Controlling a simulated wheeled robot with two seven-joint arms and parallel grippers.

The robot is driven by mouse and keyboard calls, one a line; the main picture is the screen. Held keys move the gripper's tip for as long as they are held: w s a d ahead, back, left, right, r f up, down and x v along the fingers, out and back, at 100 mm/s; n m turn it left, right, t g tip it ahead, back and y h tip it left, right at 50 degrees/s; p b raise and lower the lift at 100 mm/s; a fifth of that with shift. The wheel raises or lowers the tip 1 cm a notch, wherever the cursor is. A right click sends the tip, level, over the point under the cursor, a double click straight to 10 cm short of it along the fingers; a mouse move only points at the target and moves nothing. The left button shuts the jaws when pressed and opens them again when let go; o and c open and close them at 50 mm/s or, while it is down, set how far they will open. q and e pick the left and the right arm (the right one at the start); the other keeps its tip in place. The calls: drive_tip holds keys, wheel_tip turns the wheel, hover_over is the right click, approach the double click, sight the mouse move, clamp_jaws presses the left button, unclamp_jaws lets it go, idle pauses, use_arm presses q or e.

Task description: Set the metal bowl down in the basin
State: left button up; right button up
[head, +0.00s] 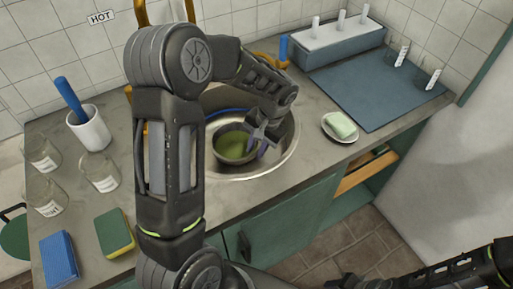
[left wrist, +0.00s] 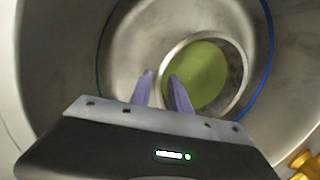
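The metal bowl (head: 231,151) with green contents is inside the round metal basin (head: 286,152) in the head view. It also shows in the left wrist view (left wrist: 204,78), upright, with its rim facing me. My left gripper (head: 268,147) is over the basin at the bowl's right side. In the left wrist view its two purple fingers (left wrist: 160,76) stand a little apart at the bowl's near-left rim, with a visible gap between them. Whether the bowl's underside touches the basin floor is hidden. My right gripper is out of view.
A white cup with a blue-handled tool (head: 90,130), several glass beakers (head: 100,173) and two sponges (head: 115,233) stand left on the counter. A soap dish (head: 341,127) and a blue mat (head: 385,88) lie to the right. A brass faucet (left wrist: 303,163) is beside the basin.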

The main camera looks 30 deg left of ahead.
use_arm(q)
drive_tip(key=shift+o, duration=0.5)
drive_tip(key=shift+r, duration=0.1)
drive_tip(key=shift+r, duration=0.15)
drive_tip(key=shift+w+d+r, duration=0.1)
drive_tip(key=shift+r, duration=0.2)
drive_tip(key=v, duration=1.1)
drive_tip(key=shift+r, duration=0.15)
